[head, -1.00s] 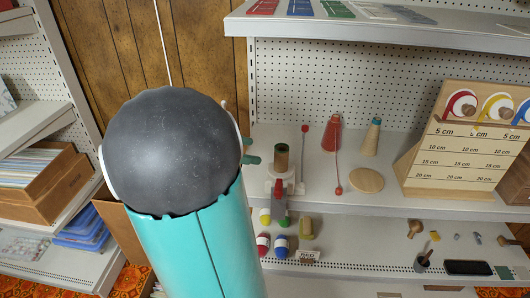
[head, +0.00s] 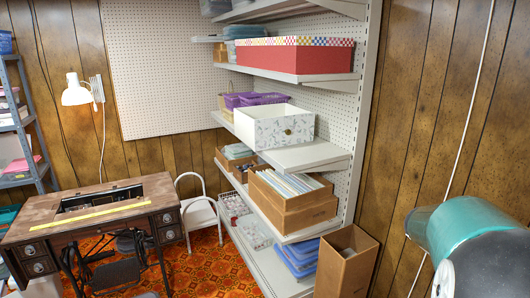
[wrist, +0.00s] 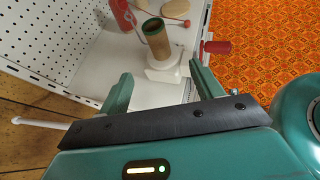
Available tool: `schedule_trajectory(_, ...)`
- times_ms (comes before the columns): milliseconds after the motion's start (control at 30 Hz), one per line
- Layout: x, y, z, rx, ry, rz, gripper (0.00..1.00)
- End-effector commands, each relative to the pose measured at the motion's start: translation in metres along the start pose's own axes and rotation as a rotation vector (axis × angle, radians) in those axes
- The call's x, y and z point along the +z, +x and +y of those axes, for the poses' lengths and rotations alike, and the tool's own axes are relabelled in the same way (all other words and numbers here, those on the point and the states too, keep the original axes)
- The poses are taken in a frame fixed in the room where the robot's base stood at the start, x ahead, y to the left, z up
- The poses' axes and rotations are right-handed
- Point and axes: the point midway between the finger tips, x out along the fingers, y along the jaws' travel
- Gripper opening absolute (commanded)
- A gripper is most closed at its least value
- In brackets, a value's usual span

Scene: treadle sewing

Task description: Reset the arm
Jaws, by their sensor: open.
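My gripper (wrist: 160,70) shows in the wrist view with its two teal fingers apart and nothing between them. Beyond the fingertips a brown cylinder (wrist: 157,40) stands on a white holder (wrist: 163,67) on a shelf. A red handle (wrist: 217,47) sticks out to the right of the holder. I cannot tell whether the fingers touch the holder. In the head view only part of my arm (head: 475,235) shows, teal and dark, at the lower right; the gripper is out of that view.
In the head view a sewing table (head: 95,215) stands at the left, with a white chair (head: 200,215) beside it. Shelving with a red box (head: 295,60), a white patterned box (head: 270,128) and cardboard boxes (head: 292,205) fills the middle. Patterned orange carpet (head: 200,265) lies between.

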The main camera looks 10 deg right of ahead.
Motion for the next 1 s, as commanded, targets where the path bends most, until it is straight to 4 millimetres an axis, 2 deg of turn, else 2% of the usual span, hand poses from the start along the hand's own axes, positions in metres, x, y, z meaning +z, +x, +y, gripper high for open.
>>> schedule_trajectory(167, -0.033, -0.055, -0.036, 0.096, 0.169, 0.271, 0.66)
schedule_trajectory(267, -0.057, -0.094, -0.066, 0.127, 0.283, 0.479, 0.66)
schedule_trajectory(400, -0.087, -0.147, -0.113, 0.123, 0.418, 0.776, 0.66)
schedule_trajectory(600, -0.115, -0.215, -0.191, 0.0, 0.561, 1.193, 0.66)
schedule_trajectory(700, -0.122, -0.241, -0.227, -0.1, 0.602, 1.362, 0.66)
schedule_trajectory(800, -0.124, -0.257, -0.253, -0.191, 0.626, 1.475, 0.66)
schedule_trajectory(900, -0.125, -0.265, -0.266, -0.246, 0.636, 1.531, 0.66)
schedule_trajectory(1000, -0.126, -0.266, -0.269, -0.264, 0.64, 1.542, 0.66)
